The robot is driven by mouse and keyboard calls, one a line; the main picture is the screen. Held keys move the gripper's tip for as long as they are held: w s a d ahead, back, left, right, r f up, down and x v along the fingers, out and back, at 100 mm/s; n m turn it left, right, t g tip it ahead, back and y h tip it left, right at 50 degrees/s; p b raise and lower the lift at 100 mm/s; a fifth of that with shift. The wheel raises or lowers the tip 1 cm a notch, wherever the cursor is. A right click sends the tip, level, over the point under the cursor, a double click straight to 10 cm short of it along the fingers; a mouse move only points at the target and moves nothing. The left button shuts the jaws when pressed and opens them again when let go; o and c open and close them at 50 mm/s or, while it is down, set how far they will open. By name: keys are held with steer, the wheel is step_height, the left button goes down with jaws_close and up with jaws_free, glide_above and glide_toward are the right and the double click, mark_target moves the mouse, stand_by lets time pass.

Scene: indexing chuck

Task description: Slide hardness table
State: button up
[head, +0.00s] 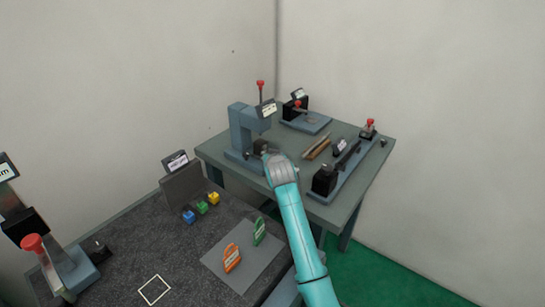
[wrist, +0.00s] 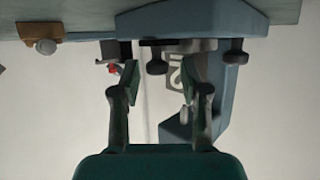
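The hardness tester is a blue-grey C-shaped frame (head: 240,129) on the green-grey bench, with a red-knobbed lever (head: 261,88) on top and a dark label at its head. I take it to hold the hardness table, a dark block low in the frame (head: 260,145), partly hidden by my wrist. In the wrist view the scene is upside down. The tester's base (wrist: 190,20) and a dark plate with round black knobs (wrist: 157,66) show there. My gripper (wrist: 157,76) is open, fingers apart; a knob appears between the fingertips. I cannot tell whether they touch it.
The bench also holds a fixture with a red-knobbed lever (head: 306,118), a long rail fixture (head: 345,170) and a wooden tray (head: 317,149). The nearer dark table has coloured blocks (head: 202,208), an orange tag (head: 232,257), a green tag (head: 259,231) and a red-knobbed device (head: 60,265).

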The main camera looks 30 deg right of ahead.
steer(key=v, duration=1.2)
stand_by(0.6)
